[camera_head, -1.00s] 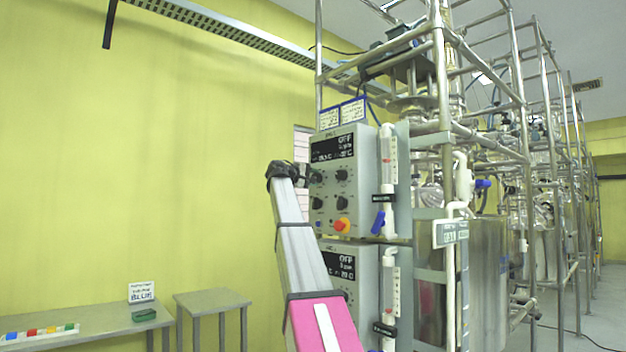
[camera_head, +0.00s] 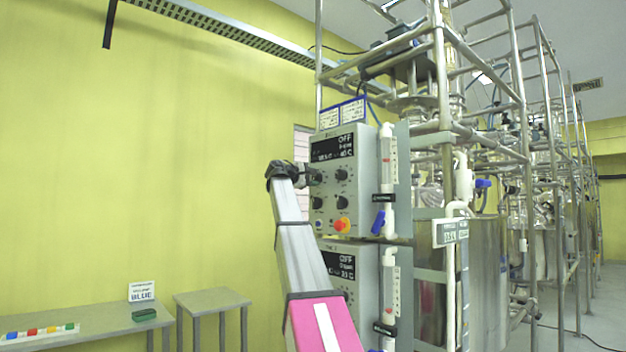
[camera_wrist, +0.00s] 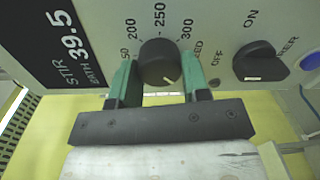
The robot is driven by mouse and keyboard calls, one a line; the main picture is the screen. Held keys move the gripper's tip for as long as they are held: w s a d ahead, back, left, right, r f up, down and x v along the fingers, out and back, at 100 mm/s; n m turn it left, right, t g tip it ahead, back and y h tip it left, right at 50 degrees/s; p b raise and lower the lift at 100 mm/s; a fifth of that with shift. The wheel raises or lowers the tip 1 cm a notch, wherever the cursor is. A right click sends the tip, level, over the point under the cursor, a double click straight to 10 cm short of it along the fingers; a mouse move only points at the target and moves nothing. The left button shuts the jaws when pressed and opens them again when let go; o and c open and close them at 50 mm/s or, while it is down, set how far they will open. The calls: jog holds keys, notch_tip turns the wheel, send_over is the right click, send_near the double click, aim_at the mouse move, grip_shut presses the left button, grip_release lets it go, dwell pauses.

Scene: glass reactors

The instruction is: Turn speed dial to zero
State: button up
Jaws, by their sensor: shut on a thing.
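The black speed dial (camera_wrist: 158,60) sits on the grey panel, inside a printed scale with 200, 250 and 300. The green fingers of my gripper (camera_wrist: 158,80) are shut on the dial, one on each side. In the head view my gripper (camera_head: 308,174) reaches the left side of the upper control box (camera_head: 364,160), and the dial is mostly hidden behind it. The upper display (camera_head: 333,147) reads OFF at its top.
Another black knob (camera_wrist: 254,61), with ON and OFF labels, is close to the right finger in the wrist view. A second control box (camera_head: 366,268) stands below. Metal frame posts and piping (camera_head: 441,60) rise on the right.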

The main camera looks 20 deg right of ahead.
jog(key=o, duration=0.9)
jog(key=v, duration=1.1)
jog(key=shift+w, duration=0.1)
jog(key=shift+f, duration=0.15)
